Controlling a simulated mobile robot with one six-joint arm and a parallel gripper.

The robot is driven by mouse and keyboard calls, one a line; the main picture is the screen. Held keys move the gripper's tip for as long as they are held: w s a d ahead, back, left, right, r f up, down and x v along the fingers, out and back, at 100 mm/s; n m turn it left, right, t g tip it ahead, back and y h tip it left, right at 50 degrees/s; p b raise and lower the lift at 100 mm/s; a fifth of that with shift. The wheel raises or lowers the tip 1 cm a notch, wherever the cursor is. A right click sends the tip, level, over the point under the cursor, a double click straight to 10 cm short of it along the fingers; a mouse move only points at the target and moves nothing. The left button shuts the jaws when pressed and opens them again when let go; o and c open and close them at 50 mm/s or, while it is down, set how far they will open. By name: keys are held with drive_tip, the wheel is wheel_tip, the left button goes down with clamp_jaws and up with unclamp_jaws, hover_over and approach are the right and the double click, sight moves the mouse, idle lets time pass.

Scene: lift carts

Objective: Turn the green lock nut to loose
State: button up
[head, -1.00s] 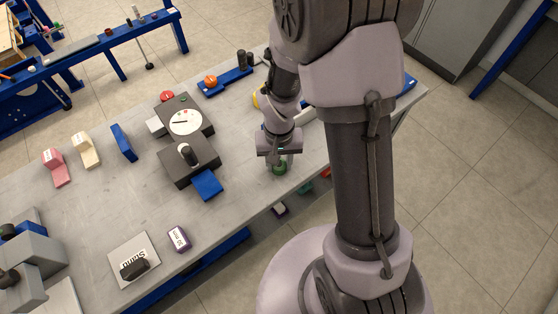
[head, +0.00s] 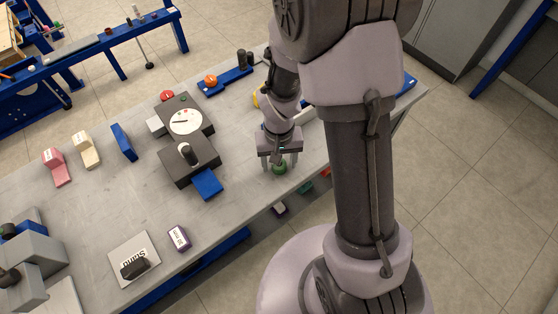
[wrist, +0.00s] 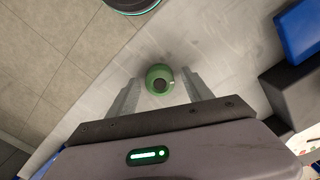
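The green lock nut (head: 279,168) sits near the front edge of the grey workbench, below my gripper (head: 283,166). My gripper is open and holds nothing. Which setting the nut's mark shows cannot be read.
A dark box with a white dial (head: 186,121) and a blue block (head: 207,184) stand left of my gripper. A purple-ended block (head: 179,238) and a "Stand" plate (head: 133,258) lie farther left. A blue fixture with an orange knob (head: 211,81) is behind.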

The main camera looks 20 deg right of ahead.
wheel_tip(320, 180, up, 17)
drive_tip(key=p, duration=0.7)
drive_tip(key=shift+r, duration=0.2)
